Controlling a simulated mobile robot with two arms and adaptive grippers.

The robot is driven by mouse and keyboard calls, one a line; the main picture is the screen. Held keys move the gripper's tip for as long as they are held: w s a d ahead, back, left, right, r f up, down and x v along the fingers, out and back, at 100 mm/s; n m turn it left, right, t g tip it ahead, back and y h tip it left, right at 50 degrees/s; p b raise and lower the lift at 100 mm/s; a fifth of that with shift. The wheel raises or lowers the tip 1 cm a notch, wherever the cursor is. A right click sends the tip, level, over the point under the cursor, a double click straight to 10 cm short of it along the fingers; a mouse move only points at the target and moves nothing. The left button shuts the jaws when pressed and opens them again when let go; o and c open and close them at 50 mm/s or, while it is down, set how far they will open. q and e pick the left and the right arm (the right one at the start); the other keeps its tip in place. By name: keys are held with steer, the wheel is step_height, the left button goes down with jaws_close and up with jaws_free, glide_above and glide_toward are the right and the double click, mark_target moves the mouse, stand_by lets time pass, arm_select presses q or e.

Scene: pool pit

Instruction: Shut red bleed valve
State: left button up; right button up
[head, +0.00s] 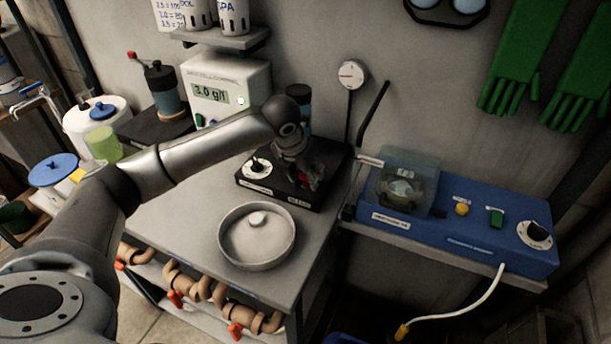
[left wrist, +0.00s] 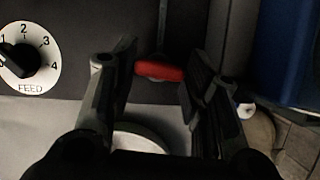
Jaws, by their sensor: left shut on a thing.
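The red bleed valve (left wrist: 160,71) shows as a small red lever handle in the left wrist view, on the front of a black box. In the head view the black box (head: 262,192) sits on the bench, and my gripper mostly hides the lever. My left gripper (head: 308,178) is at the right part of this box's front. My right gripper is not in view.
A FEED dial (left wrist: 28,62) is on the box left of the handle. A round grey pan (head: 257,252) stands in front on the bench. A blue console (head: 460,235) with a clear-covered unit is to the right. Pipes with red levers (head: 235,330) run below the bench.

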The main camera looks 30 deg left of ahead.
arm_select(q)
steer(key=m+h+b, duration=0.1)
steer(key=m+b, duration=0.1)
steer(key=m, duration=0.1)
steer(key=shift+w+a+f+b, duration=0.1)
steer(key=shift+a+f+b, duration=0.05)
steer(key=shift+b, duration=0.25)
steer(key=m+h+b, duration=0.1)
steer(key=m, duration=0.1)
steer(key=m+g+h+b, duration=0.1)
steer(key=m, duration=0.1)
steer(key=shift+a+m, duration=0.1)
steer(key=shift+m, duration=0.3)
steer(key=m, duration=0.2)
steer(key=m+g+h, duration=0.1)
steer(key=m, duration=0.1)
steer(key=shift+w+r+m+b, duration=0.2)
steer(key=shift+m+b, duration=0.1)
steer(key=shift+b, duration=0.1)
steer(key=m+g, duration=0.2)
steer(key=m, duration=0.2)
steer(key=shift+w+a, duration=0.1)
steer(key=shift+m, duration=0.3)
steer(key=o, duration=1)
